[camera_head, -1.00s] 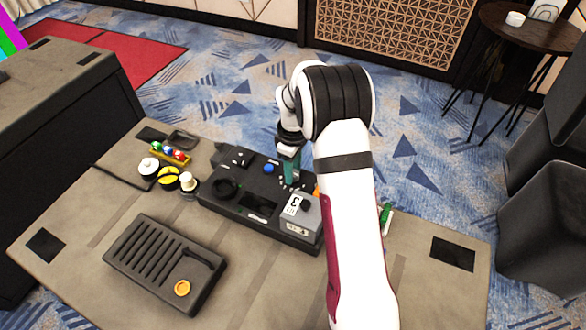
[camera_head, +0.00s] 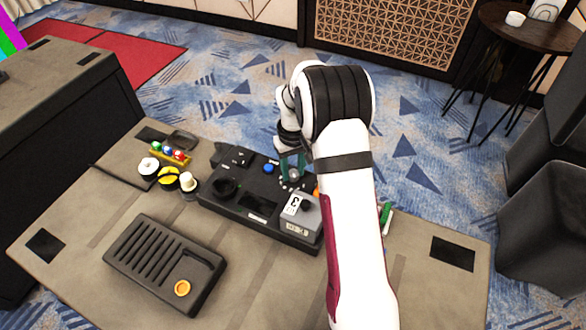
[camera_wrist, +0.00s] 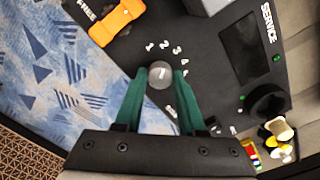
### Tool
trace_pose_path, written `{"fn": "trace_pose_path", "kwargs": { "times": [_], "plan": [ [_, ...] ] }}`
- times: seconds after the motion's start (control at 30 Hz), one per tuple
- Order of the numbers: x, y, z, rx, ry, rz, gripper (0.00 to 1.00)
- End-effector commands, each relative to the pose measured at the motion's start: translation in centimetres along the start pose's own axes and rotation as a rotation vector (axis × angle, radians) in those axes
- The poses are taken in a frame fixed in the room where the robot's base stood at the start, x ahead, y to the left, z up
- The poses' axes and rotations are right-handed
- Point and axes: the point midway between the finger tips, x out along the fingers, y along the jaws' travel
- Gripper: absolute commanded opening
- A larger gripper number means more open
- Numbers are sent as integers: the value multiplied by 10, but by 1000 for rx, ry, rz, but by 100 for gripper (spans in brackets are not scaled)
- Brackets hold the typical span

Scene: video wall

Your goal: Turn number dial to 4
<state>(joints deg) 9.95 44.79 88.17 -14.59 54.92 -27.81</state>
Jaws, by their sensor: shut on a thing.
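The number dial (camera_wrist: 160,74) is a small round grey knob on a black console (camera_head: 232,206). White numbers, 1 to 4 among them, curve around it in the wrist view. A faint pale mark shows on its top; which number it points to I cannot tell. My gripper (camera_wrist: 160,80) has its two green fingers shut on the dial, one on each side.
An orange piece (camera_wrist: 118,20) lies near the dial. A blue button (camera_head: 268,168), a black knob (camera_wrist: 267,101) and a grey box (camera_head: 300,222) are on the console. Small round items (camera_head: 168,178) stand left of it. A slotted black box (camera_head: 163,262) lies in front.

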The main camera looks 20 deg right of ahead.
Motion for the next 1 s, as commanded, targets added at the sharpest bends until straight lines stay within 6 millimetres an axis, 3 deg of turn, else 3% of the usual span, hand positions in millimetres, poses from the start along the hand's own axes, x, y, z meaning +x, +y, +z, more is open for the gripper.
{"fn": "trace_pose_path", "kwargs": {
  "times": [0.6, 1.0],
  "plan": [
    [-1, 1, 0, 572, 2, -1, 0],
    [-2, 1, 0, 824, 2, -1, 0]
  ]
}}
